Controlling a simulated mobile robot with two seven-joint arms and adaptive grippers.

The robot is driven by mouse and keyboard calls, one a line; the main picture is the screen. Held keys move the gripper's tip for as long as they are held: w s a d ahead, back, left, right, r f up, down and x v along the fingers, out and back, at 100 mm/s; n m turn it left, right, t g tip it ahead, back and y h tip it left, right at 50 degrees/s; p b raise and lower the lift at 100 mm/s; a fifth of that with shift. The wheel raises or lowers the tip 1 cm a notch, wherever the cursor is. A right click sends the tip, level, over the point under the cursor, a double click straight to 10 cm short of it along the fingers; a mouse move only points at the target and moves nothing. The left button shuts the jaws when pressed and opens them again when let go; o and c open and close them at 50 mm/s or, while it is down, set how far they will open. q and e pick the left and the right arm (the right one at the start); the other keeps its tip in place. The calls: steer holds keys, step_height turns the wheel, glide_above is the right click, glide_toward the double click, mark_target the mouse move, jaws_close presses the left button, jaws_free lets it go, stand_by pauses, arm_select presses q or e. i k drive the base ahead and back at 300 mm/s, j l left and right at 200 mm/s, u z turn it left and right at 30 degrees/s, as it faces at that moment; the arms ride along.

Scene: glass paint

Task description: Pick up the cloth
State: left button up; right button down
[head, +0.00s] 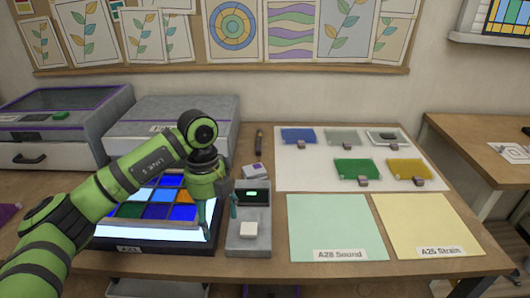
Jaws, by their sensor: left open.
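No thing in the head view is plainly a cloth. My right gripper is not in view.
A white mat (290,172) holds several coloured glass pieces with clips. Mint (335,222) and yellow (430,220) sheets lie in front. Two grey machines (55,125) stand at the back left. A small purple-and-white item (255,171) and a dark pen-like tool (259,140) lie nearby.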

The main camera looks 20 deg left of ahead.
mark_target(257, 171)
steer(key=i, duration=0.95)
